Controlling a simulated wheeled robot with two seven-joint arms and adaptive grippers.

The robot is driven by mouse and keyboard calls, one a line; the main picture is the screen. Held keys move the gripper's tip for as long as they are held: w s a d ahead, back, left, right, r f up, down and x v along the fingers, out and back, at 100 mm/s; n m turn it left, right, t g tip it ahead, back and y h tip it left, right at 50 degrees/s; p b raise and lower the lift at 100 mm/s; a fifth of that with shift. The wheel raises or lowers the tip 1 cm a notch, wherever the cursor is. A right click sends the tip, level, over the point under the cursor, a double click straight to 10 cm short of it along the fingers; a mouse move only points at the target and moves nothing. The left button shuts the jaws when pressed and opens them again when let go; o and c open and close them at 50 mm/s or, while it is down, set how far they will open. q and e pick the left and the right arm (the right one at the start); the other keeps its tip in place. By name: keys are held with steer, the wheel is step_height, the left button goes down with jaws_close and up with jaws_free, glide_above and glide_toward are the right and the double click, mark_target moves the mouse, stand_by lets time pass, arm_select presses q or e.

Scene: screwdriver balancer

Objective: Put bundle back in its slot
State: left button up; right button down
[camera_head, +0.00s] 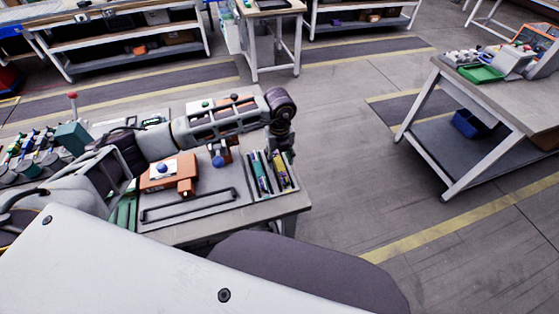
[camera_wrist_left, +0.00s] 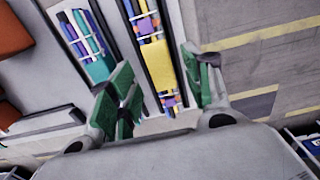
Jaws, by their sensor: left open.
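Two long bundles lie in side-by-side slots of a holder (camera_head: 292,185) at the right end of the workbench. In the left wrist view, one bundle (camera_wrist_left: 158,62) has yellow, purple, orange and blue parts and lies in the right slot. The other bundle (camera_wrist_left: 88,47), teal, blue and white, lies in the left slot. My left gripper (camera_head: 281,148) is above the holder. In the left wrist view its green-padded fingers (camera_wrist_left: 160,88) are open, one to each side of the yellow bundle. I cannot tell how far above it they are. My right gripper is not in view.
An orange block-like fixture (camera_head: 170,172) and a black bar handle (camera_head: 190,206) are on the workbench left of the holder. A second table (camera_head: 505,97) with a green tray (camera_head: 481,74) stands at the right. Open floor (camera_head: 345,160) lies between them.

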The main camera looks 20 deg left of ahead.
arm_select(q)
step_height(320, 180, up, 10)
stand_by(0.5)
steer(key=shift+f, duration=0.15)
stand_by(0.4)
